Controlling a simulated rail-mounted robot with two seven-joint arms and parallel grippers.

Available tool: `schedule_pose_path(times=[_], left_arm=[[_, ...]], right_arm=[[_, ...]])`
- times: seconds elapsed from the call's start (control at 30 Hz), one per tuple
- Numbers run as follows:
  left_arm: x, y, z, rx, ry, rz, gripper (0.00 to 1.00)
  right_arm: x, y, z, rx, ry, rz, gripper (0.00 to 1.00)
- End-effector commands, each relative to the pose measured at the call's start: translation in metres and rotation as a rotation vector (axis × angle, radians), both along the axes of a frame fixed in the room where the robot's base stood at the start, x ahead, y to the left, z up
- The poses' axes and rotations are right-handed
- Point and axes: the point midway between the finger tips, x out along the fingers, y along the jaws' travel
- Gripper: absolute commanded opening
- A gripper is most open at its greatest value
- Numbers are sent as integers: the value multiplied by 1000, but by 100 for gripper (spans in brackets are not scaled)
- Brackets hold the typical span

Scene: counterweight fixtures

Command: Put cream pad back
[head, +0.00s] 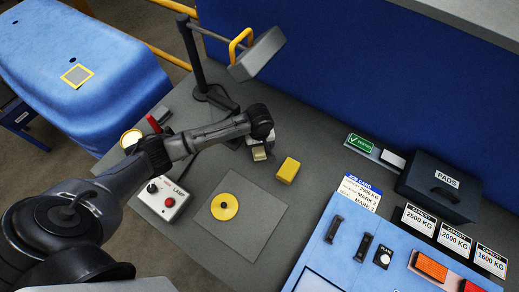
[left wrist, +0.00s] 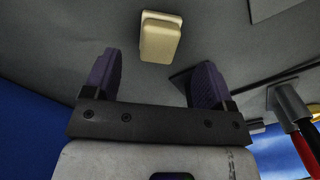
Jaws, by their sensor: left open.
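The cream pad (left wrist: 160,38) lies on the grey surface, beyond the fingertips of my left gripper (left wrist: 155,68) in the left wrist view. The two purple-grey fingers are spread apart with nothing between them. My right gripper is not in view.
A yellow block (head: 287,170) lies just right of my left gripper. A round yellow disc (head: 224,207) sits on a grey mat (head: 252,232). A switch box (head: 164,198) and a lamp stand (head: 200,70) are near my arm. Capacity cards (head: 454,239) stand before the PADS box.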

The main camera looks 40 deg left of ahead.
Motion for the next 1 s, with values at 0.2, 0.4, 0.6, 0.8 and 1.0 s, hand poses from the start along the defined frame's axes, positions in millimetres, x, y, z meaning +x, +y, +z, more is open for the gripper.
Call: schedule_pose_path(times=[0.2, 0.4, 0.6, 0.8, 1.0], left_arm=[[1, 0, 36, -1, -2, 0, 78], [1, 0, 52, -1, -1, 1, 78], [0, -1, 56, -2, 1, -3, 78], [-29, -33, 35, -34, -26, -174, 78], [-105, -91, 12, -83, -141, -550, 78]], right_arm=[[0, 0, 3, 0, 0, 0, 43], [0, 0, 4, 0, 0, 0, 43], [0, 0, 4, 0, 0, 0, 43], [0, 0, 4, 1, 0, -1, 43], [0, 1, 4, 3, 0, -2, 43]])
